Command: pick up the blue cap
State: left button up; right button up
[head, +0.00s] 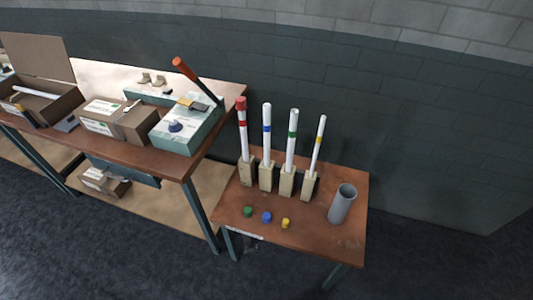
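The blue cap (266,217) lies on the small wooden table (300,244) near its front edge. It sits between the green cap (248,211) on its left and the yellow cap (285,223) on its right, apart from both. Behind the caps, a white tube with a blue band (267,140) stands upright in a wooden block. Neither of my grippers is in the head view.
Tubes with red (243,130), green (291,145) and yellow (317,150) bands stand in blocks behind the caps. A grey cylinder (342,203) stands at the right. A longer workbench (174,164) with boxes is at left. The tabletop in front of the caps is clear.

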aim_at(265, 215)
jog(key=k, duration=1.35)
jog(key=u, duration=0.4)
jog(key=i, duration=0.65)
jog(key=u, duration=0.55)
jog(key=i, duration=0.95)
jog(key=z, duration=0.35)
